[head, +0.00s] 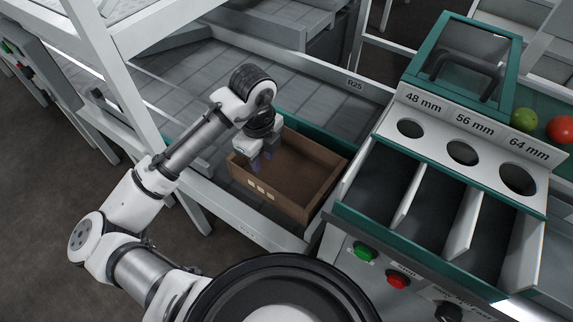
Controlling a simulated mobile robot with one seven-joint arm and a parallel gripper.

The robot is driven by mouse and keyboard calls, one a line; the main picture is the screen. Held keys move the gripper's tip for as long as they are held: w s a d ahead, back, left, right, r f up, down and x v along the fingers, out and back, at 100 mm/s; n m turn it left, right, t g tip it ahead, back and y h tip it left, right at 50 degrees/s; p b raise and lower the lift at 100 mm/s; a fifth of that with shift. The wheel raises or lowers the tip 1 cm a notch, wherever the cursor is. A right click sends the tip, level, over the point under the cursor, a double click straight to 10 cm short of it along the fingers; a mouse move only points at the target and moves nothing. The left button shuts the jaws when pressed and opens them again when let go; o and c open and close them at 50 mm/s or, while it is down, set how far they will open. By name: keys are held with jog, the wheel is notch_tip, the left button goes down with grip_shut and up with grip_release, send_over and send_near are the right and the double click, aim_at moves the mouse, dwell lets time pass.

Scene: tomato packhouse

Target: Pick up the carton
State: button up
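The carton (278,205) is an open-topped brown box with a few small pale marks on its near side. It sits on the grey tiled surface of a bay, in the middle of the head view. It looks empty where I can see inside. My gripper (262,163) points down at the carton's left end, with its fingertips at or just inside the left wall. The fingers are small and partly dark against the carton, so I cannot tell whether they are open or touch the wall. My gripper hides the carton's far left corner.
A sizing station with three holes labelled 48, 56 and 64 mm (462,152) stands to the right, above divided bins. A green tomato (523,119) and a red tomato (562,129) lie beyond it. Green and red buttons (397,279) are below. A white post (112,75) stands left.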

aim_at(267, 199)
jog(key=f, duration=1.3)
jog(key=shift+s+f+p, duration=0.3)
jog(key=shift+s+f, duration=0.05)
jog(key=shift+f, duration=0.05)
grip_shut()
